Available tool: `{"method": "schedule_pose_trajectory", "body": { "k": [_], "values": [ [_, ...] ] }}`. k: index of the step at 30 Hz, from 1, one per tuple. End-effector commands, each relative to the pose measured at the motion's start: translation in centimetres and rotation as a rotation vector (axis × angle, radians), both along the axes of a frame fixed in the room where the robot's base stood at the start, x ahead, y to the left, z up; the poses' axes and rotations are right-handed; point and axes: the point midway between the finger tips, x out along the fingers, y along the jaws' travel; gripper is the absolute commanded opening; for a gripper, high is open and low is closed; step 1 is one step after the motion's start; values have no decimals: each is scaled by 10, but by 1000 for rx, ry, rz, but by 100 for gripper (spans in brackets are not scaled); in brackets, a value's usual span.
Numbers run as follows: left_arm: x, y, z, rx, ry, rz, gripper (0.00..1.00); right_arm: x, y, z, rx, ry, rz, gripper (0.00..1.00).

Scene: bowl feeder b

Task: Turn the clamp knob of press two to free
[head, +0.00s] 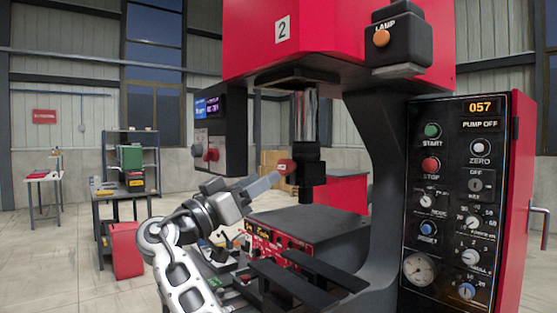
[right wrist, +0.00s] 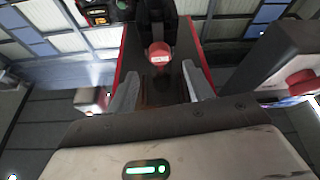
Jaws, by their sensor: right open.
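Press two (head: 245,40) is a large red and black machine with a "2" plate on its head. Its clamp knob (head: 286,167) is small and red and sits on the black ram block (head: 311,165). My right gripper (head: 268,183) points at the knob from the left, its fingertips close to it. In the right wrist view the knob (right wrist: 158,53) faces me with a pale label too small to read. The open right gripper (right wrist: 160,74) has a grey finger on each side, and the knob shows between and just beyond the tips. My left gripper is not seen.
The press bed (head: 310,225) lies below my right gripper. A control panel (head: 462,200) with buttons and dials stands at the right, reading "PUMP OFF". Shelving (head: 130,160) stands behind at left.

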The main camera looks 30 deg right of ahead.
Motion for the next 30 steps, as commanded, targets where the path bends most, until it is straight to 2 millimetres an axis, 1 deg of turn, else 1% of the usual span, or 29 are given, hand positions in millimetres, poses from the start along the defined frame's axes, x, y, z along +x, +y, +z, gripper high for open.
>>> {"method": "schedule_pose_trajectory", "body": {
  "k": [1, 3, 9, 14, 21, 22, 23, 24, 26, 27, 30],
  "values": [
    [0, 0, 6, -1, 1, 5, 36, 0, -11, 8, 1, 0, -3, 52],
    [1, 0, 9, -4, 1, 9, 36, 2, -22, 12, 0, 1, -1, 52],
    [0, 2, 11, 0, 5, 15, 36, 5, -46, 20, 1, 2, -1, 52],
    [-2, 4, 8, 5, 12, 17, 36, 6, -53, 21, 1, 2, 1, 52],
    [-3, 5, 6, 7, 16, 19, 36, 6, -54, 21, 1, 1, 2, 52],
    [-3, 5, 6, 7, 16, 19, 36, 6, -54, 21, 1, 2, 1, 49],
    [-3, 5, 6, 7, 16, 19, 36, 6, -53, 21, 1, 1, 2, 41],
    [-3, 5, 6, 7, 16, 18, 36, 6, -53, 21, 1, 2, 1, 30],
    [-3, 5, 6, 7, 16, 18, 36, 6, -53, 21, 1, 1, 0, 13],
    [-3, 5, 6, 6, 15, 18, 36, 6, -53, 21, 1, 1, 0, 7],
    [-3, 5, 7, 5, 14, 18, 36, 6, -53, 21, 1, 1, 0, 8]
  ]
}}
